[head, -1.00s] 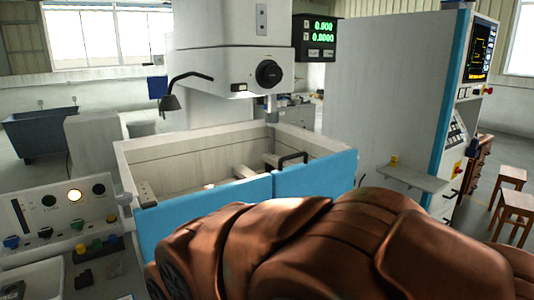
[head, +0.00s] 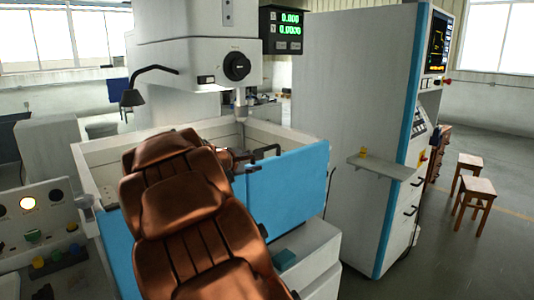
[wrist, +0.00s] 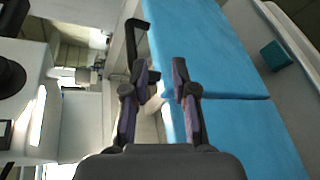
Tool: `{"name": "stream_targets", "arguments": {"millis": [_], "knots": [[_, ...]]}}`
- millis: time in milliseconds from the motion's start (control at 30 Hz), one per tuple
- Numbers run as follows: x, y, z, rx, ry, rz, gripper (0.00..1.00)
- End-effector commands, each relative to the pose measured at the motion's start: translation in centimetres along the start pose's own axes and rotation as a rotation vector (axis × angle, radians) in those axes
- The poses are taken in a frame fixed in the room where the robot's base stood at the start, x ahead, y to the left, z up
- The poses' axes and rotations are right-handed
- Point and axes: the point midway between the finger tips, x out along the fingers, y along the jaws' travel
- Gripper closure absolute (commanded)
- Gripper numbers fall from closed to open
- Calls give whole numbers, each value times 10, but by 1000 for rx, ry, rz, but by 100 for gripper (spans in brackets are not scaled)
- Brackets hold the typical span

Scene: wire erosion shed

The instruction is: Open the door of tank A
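The tank (head: 95,155) has pale walls and a blue front in two panels; no letter on it is readable. The right blue panel (head: 290,185) stands upright and looks shut, with a black bar handle (head: 265,152) at its top edge. The left panel is mostly hidden by my brown arm. My gripper (head: 240,160) is near the tank's top edge, just left of the handle. In the wrist view my gripper (wrist: 161,72) is open and empty, fingers apart over the tank's rim. The handle (wrist: 131,45) lies ahead and slightly left, apart from the fingertips.
The machine head (head: 205,75) with a lamp (head: 132,97) hangs above the tank. A tall control cabinet (head: 345,100) with a small shelf (head: 385,168) stands to the right. A button panel (head: 40,215) is at left. Floor is open around the stools (head: 473,190).

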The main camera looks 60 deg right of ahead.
Motion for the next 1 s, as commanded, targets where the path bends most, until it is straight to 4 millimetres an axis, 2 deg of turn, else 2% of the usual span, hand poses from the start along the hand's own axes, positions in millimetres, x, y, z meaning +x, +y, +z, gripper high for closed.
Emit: {"name": "stream_targets", "arguments": {"millis": [67, 233, 433, 800, 1000], "knots": [[16, 13, -3, -50, -15, 46, 73], [29, 33, -6, -106, -25, 104, 73], [41, 38, -7, -121, -28, 114, 73], [90, 43, -5, -122, -30, 111, 73], [104, 45, -5, -119, -28, 114, 73]]}}
